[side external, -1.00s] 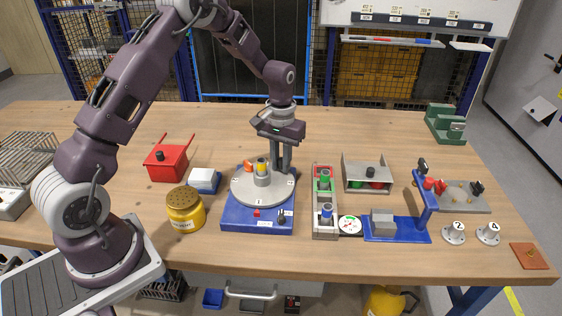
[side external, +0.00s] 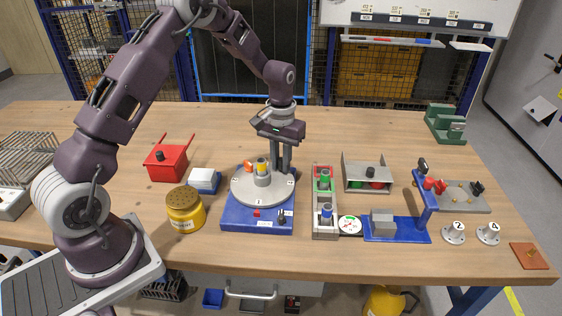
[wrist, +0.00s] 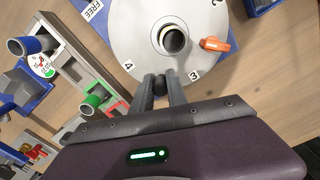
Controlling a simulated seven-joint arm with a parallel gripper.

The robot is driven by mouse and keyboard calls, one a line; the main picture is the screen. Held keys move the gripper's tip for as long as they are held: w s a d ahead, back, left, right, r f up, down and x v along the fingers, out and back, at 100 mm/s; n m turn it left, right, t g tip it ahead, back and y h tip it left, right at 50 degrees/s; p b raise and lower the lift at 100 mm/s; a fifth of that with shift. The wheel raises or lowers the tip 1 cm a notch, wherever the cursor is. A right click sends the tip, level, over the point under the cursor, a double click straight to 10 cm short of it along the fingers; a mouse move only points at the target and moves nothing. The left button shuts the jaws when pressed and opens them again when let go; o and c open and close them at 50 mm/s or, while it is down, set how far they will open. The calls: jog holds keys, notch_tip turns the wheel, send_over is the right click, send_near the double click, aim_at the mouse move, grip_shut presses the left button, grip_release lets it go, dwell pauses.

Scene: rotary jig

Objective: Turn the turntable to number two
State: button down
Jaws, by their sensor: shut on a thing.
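The turntable is a round grey disc (side external: 245,194) on a blue base (side external: 240,222). In the wrist view, the disc (wrist: 122,38) shows number 4 at left, 3 at right of my fingers and part of 2 at the upper right. My gripper (wrist: 161,88) is shut on a small dark peg (wrist: 160,84) at the disc's rim, between 4 and 3. In the side view, my gripper (side external: 281,171) is at the disc's back right.
A FREE label (wrist: 92,10) and a black lever (side external: 281,216) are on the base. A grey rack with green and blue parts (side external: 325,200) stands close at right. A yellow jar (side external: 185,210) and a white-topped blue box (side external: 204,181) are at left.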

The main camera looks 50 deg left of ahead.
aim_at(249, 162)
jog(key=shift+a, duration=0.15)
jog(key=shift+s+a+n, duration=0.15)
jog(key=shift+a+n, duration=0.5)
jog(key=shift+n, duration=0.65)
jog(key=shift+s+a+n, duration=0.1)
jog(key=shift+a+n, duration=0.5)
jog(key=shift+n, duration=0.7)
jog(key=shift+s+a+n, duration=0.35)
jog(key=shift+a+n, duration=0.1)
jog(key=shift+n, duration=0.6)
jog(key=shift+s+a+n, duration=0.3)
jog(key=shift+a+n, duration=0.15)
jog(key=shift+n, duration=0.6)
jog(key=shift+s+a+n, duration=0.3)
jog(key=shift+s+n, duration=0.15)
jog(key=shift+n, duration=0.5)
jog(key=shift+s+a+n, duration=0.3)
jog(key=shift+s+n, duration=0.1)
jog(key=shift+n, duration=0.55)
jog(key=shift+s+a+n, duration=0.15)
jog(key=shift+s+n, duration=0.4)
jog(key=shift+n, duration=0.45)
jog(key=shift+s+a+n, duration=0.15)
jog(key=shift+s+n, duration=0.35)
jog(key=shift+n, duration=0.5)
jog(key=shift+s+n, duration=0.15)
jog(key=shift+n, duration=0.25)
jog(key=c, duration=1.3)
grip_release()
